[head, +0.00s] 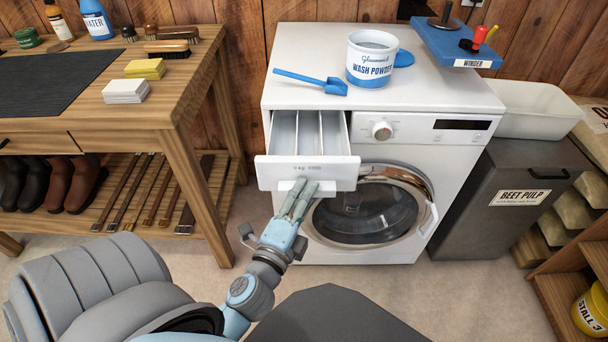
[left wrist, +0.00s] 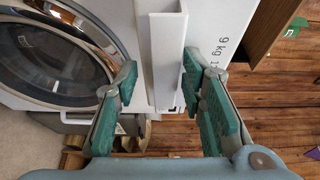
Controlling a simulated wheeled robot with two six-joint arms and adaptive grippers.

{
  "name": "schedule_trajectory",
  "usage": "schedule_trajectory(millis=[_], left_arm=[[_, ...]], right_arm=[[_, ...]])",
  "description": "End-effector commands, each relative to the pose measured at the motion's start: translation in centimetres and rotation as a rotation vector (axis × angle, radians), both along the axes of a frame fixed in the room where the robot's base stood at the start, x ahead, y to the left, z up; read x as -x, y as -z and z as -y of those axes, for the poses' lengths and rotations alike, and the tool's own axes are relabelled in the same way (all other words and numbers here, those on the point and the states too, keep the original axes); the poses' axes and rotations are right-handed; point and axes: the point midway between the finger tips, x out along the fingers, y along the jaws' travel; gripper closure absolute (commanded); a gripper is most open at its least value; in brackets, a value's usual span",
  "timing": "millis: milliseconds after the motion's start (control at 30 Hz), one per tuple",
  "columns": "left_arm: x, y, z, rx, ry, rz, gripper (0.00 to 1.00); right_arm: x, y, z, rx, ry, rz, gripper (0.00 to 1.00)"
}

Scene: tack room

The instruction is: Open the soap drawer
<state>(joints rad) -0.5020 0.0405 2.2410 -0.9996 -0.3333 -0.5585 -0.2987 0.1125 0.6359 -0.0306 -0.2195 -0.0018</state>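The washing machine (head: 390,190) stands against the wood wall. Its white soap drawer (head: 330,172) is pulled out at the upper left, and its empty-looking compartments show from above. My left gripper (head: 298,190) is at the lower edge of the drawer front. In the left wrist view its green-padded fingers (left wrist: 158,82) are spread, with the white handle bar (left wrist: 166,60) between them. A gap shows on the left side of the bar; the right finger is close to it, and I cannot tell if it touches. My right gripper is not in view.
A wash powder tub (head: 371,60) and a blue scoop (head: 312,82) sit on the machine. The round door (head: 366,205) is below the drawer. A wooden bench (head: 165,110) stands left, a grey beet pulp bin (head: 500,200) right. Floor in front is clear.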

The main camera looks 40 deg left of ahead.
Motion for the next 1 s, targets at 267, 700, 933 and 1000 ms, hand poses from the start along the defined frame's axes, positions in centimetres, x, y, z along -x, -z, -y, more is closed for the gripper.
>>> schedule_trajectory(millis=[267,700,933,1000], left_arm=[[0.6,-0.1,0.2,-0.001,0.001,0.003,0.63],[7.0,-0.1,1.9,0.0,0.0,0.001,0.63],[7.2,-0.1,1.9,0.0,0.002,0.002,0.63],[7.2,-0.1,1.9,0.0,0.002,0.002,0.63]], right_arm=[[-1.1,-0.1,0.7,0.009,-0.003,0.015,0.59],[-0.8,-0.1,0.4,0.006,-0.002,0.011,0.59],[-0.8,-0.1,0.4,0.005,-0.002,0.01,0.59],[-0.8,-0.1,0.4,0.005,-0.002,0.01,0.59]])
